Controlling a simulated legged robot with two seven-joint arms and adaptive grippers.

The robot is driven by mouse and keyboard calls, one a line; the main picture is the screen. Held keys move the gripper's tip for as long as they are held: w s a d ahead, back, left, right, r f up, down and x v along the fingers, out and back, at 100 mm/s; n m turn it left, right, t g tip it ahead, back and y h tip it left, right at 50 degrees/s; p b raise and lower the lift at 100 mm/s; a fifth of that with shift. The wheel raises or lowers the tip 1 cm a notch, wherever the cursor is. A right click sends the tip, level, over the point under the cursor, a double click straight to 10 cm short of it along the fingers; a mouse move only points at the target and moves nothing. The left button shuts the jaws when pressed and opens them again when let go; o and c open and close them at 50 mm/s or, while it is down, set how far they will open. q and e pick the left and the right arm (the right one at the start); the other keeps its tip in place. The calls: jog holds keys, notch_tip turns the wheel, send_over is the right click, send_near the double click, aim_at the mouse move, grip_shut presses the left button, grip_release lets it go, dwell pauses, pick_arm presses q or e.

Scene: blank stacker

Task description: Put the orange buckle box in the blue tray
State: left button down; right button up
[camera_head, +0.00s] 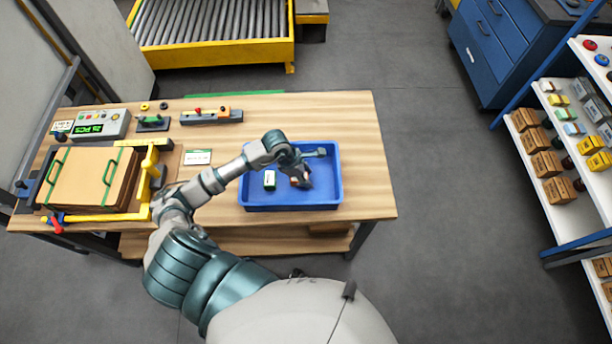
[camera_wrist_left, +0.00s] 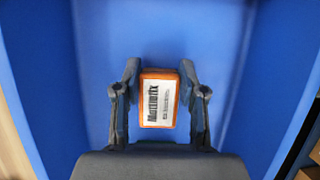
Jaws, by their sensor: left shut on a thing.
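The orange buckle box (camera_wrist_left: 159,98), with a white printed label, sits between the two fingers of my left gripper (camera_wrist_left: 160,100) in the left wrist view. The gripper is shut on it. The blue tray (camera_head: 290,206) stands at the right part of the wooden table in the head view, and its blue floor and walls fill the left wrist view behind the box. My left gripper (camera_head: 302,180) is over the inside of the tray and mostly hides the box there. I cannot tell whether the box touches the tray floor. My right gripper is not in view.
Shelves with small boxes (camera_head: 545,164) stand at the right. Bare table lies right of the tray.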

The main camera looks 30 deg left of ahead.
pick_arm(q)
jog(key=shift+d+f, duration=0.1)
jog(key=shift+f, duration=0.1)
jog(key=c, duration=0.7)
grip_release()
jog(key=shift+o, duration=0.2)
jog(key=v, duration=1.2)
jog(key=shift+b, duration=0.35)
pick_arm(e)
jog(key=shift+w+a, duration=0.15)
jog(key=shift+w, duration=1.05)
pick_arm(q)
jog(key=shift+r, duration=0.1)
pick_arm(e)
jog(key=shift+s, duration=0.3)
